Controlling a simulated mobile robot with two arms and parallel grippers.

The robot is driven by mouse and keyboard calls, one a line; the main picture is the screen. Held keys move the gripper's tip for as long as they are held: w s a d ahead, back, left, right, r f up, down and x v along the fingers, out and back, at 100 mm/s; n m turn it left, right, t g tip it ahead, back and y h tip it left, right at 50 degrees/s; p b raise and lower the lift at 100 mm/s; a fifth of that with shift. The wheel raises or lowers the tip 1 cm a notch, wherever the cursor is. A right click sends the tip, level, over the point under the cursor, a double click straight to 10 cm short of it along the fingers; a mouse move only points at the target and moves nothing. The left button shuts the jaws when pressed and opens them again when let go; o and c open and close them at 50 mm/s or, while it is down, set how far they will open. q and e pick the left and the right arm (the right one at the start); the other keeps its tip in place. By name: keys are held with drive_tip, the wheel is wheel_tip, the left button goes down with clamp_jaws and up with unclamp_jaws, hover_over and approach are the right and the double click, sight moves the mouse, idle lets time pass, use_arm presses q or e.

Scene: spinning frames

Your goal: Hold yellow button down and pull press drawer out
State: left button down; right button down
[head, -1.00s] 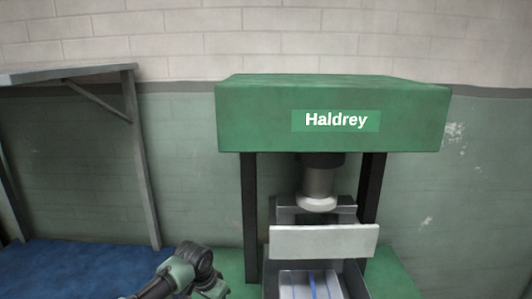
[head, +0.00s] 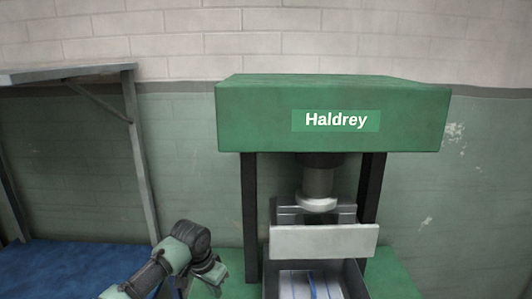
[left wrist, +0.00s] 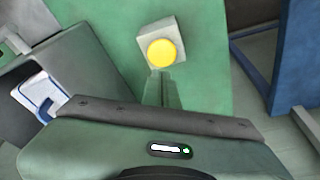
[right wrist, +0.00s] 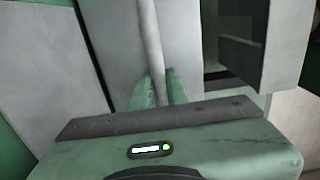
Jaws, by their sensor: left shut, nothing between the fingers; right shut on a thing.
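The yellow button (left wrist: 162,53) sits on a pale square box on a green panel in the left wrist view. My left gripper (left wrist: 163,74) is shut and empty, its tips at the button's lower edge; I cannot tell if they touch it. In the head view my left gripper (head: 212,274) is left of the press. The press drawer (head: 354,280) shows under the press, with pale contents and a blue strip inside. My right gripper (right wrist: 160,86) is shut on a pale upright bar (right wrist: 151,35), which looks like the drawer handle. The right gripper is out of the head view.
The green press (head: 260,120) marked Haldrey stands against the wall, its grey ram (head: 317,185) above a pale plate (head: 323,241). A metal-legged shelf (head: 140,160) stands at left over blue floor. A blue frame (left wrist: 280,70) is at right in the left wrist view.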

use_arm(q)
drive_tip(key=s+r, duration=0.3)
drive_tip(key=s, duration=0.4)
idle(0.6)
use_arm(e)
drive_tip(key=c, duration=1.2)
unclamp_jaws()
drive_tip(key=shift+o, duration=0.2)
drive_tip(key=s, duration=1.2)
